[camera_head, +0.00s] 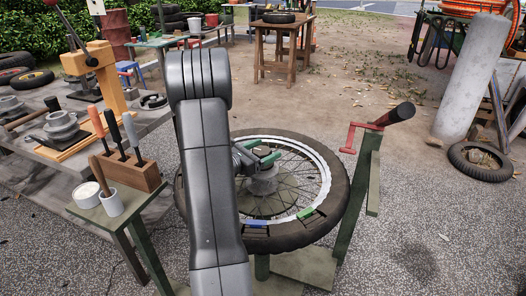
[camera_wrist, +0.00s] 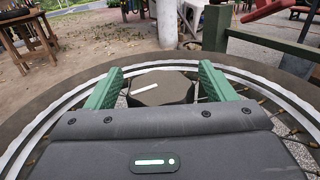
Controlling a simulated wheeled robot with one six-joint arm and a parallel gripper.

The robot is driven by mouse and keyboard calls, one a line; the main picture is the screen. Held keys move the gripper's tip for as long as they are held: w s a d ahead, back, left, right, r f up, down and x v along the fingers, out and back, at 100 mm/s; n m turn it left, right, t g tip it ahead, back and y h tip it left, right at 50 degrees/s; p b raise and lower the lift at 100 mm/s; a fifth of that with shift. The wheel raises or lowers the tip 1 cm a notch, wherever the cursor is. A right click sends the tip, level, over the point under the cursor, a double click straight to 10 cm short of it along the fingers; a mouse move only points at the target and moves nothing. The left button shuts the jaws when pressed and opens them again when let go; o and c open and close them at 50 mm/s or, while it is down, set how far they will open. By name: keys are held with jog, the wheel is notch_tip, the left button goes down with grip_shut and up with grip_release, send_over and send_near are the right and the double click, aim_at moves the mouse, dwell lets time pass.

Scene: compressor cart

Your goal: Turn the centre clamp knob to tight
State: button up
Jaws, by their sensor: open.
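The centre clamp knob (camera_wrist: 172,93) is a dark, faceted knob with a white line on its top. In the wrist view it sits between the two green fingers of my gripper (camera_wrist: 161,72), one finger on each side. My gripper (camera_head: 271,154) is open, and I cannot tell whether either finger touches the knob. In the head view the knob is mostly hidden by the fingers, above a grey hub cone (camera_head: 263,183) at the middle of a spoked wheel. The near part of the knob is hidden by my gripper body in the wrist view.
The wheel's black tyre (camera_head: 338,205) lies flat on a green stand. A red crank with a black handle (camera_head: 400,113) rises on a post at right. At left, a wooden block (camera_head: 130,172) holds several handled tools beside white cups (camera_head: 111,203). Open ground lies behind the wheel.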

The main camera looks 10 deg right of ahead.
jog(key=c, duration=1)
jog(key=shift+m+g, duration=0.3)
jog(key=shift+g, duration=0.1)
jog(key=shift+m+g+h, duration=0.5)
jog(key=shift+g, duration=0.1)
jog(key=o, duration=1)
